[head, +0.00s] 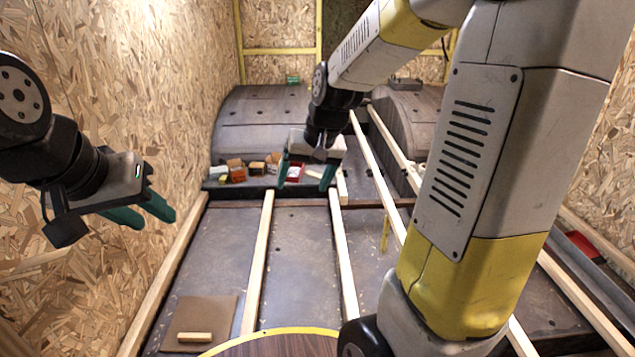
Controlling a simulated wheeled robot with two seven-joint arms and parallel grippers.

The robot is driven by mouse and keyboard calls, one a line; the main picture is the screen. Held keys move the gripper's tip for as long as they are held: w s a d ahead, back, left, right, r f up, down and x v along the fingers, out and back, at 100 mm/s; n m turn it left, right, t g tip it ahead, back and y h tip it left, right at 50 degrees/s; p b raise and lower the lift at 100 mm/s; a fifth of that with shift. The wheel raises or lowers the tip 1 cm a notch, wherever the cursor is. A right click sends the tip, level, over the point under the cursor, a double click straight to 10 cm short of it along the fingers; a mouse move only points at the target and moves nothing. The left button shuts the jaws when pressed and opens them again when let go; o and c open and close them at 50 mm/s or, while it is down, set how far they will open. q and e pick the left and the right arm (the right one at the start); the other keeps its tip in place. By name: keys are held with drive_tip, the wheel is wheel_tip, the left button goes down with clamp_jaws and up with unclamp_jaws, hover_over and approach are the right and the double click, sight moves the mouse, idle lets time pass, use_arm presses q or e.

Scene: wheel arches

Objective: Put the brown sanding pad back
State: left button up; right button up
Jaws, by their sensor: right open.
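Several small blocks and pads sit in a group on the dark ledge at the foot of the left wheel arch. Among them are an orange-brown block (236,171) and a darker brown one (257,168); they are too small to tell which is the brown sanding pad. My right gripper (305,181) is open, pointing down over the ledge just right of the group. A red tray (295,172) with a pale item shows between its fingers; I see nothing gripped. My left gripper (150,213) hangs by the left wall, away from the blocks, with no object visible in it.
Pale wooden battens (259,260) run lengthwise over the grey floor. A brown board (222,312) with a light wood strip (194,337) lies at the lower left. A yellow-edged round top (280,345) is at the bottom. The second wheel arch (410,110) stands at right.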

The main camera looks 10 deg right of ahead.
drive_tip(key=s+r+t, duration=0.1)
drive_tip(key=s+r, duration=0.2)
drive_tip(key=s, duration=0.5)
drive_tip(key=s+d+r+n+t, duration=0.1)
drive_tip(key=s+r, duration=0.3)
drive_tip(key=s, duration=0.5)
drive_tip(key=shift+s+d+r, duration=0.15)
drive_tip(key=shift+s+r, duration=0.1)
drive_tip(key=shift+r, duration=0.05)
